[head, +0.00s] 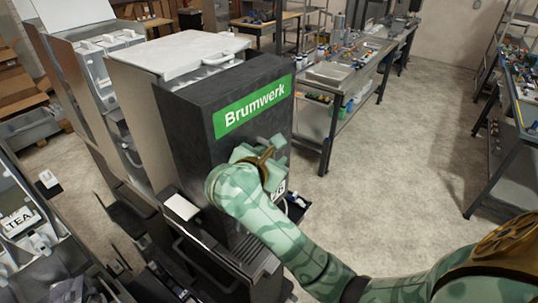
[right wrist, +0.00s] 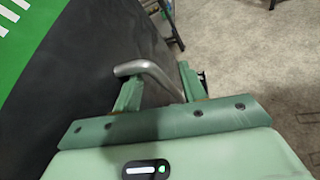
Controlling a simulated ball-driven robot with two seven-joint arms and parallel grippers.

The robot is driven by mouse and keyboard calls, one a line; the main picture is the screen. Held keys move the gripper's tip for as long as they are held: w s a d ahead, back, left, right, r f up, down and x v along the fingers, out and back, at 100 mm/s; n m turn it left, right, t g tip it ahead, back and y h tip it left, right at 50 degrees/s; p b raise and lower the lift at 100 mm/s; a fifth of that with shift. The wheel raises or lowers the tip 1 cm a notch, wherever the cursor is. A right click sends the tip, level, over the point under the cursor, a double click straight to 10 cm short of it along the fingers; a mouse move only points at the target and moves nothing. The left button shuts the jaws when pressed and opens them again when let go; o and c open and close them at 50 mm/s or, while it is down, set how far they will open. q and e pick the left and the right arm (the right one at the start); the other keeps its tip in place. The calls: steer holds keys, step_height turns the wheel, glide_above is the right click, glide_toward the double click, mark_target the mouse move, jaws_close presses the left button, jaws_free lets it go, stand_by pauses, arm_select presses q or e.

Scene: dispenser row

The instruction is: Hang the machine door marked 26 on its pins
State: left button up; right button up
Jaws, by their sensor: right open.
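The dark front of a machine (head: 195,135) bears a green "Brumwerk" label (head: 252,104). A small white mark (head: 279,188) on this front is partly behind my right gripper; it may read 26. I cannot tell where the door's edges are, and no pins show. My right gripper (head: 262,157) is at the front, below the label. In the right wrist view a bent metal handle (right wrist: 143,68) on the dark face lies between the open fingers of my right gripper (right wrist: 156,86). I cannot tell whether they touch it. My left gripper is not in view.
Another machine (head: 88,65) stands to the left, and a unit labelled "TEA" (head: 20,222) is at the left edge. A workbench (head: 340,75) with small items is behind, and a shelf (head: 520,100) is at the right. The floor (head: 405,160) between is clear.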

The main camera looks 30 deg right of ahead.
jaws_close()
steer(key=shift+r, duration=0.15)
stand_by(1.2)
